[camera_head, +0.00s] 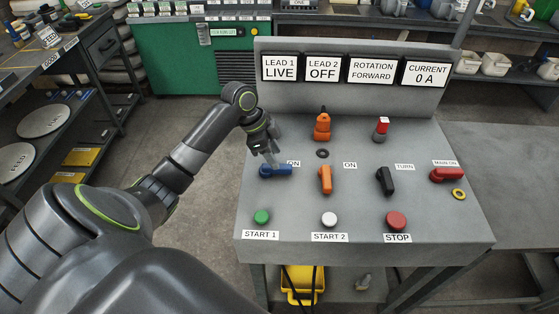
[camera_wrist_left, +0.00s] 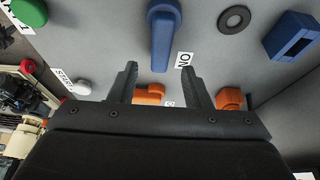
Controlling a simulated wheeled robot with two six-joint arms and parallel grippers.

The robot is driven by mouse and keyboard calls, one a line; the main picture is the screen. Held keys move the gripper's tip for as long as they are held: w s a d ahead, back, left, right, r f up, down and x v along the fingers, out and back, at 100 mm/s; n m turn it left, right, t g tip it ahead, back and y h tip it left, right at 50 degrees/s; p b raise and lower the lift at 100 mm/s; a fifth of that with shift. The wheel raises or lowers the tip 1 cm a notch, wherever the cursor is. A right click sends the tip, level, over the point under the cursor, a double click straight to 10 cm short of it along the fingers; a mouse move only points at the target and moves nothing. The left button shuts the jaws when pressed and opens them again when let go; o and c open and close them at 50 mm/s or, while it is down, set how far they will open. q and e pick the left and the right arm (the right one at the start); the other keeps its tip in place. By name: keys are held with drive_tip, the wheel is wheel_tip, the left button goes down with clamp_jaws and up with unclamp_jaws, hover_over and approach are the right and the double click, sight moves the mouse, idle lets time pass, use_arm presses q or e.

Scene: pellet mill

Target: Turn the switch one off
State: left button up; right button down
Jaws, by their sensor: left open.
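A grey control panel (camera_head: 290,202) carries a blue rotary switch (camera_head: 280,170) above the START 1 label (camera_head: 261,235). Its lever lies sideways, with its end towards the ON label (camera_head: 294,163). The display (camera_head: 280,69) reads LEAD 1 LIVE. My left gripper (camera_head: 268,156) is over the panel just behind the blue switch. In the left wrist view the two fingers (camera_wrist_left: 161,86) are apart and empty. There the blue lever (camera_wrist_left: 164,38) and ON label (camera_wrist_left: 183,60) show beyond the fingertips; contact cannot be told. My right gripper is not in view.
An orange switch (camera_head: 325,179), black switch (camera_head: 386,181) and red switch (camera_head: 445,174) stand to the right. Push buttons line the front, including the green one (camera_head: 262,217). An orange plug (camera_head: 322,128) stands behind. A blue socket block (camera_wrist_left: 291,38) shows in the left wrist view.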

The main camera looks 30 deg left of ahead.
use_arm(q)
drive_tip(key=shift+x, duration=2.25)
drive_tip(key=shift+r, duration=0.1)
drive_tip(key=shift+c, duration=0.3)
clamp_jaws()
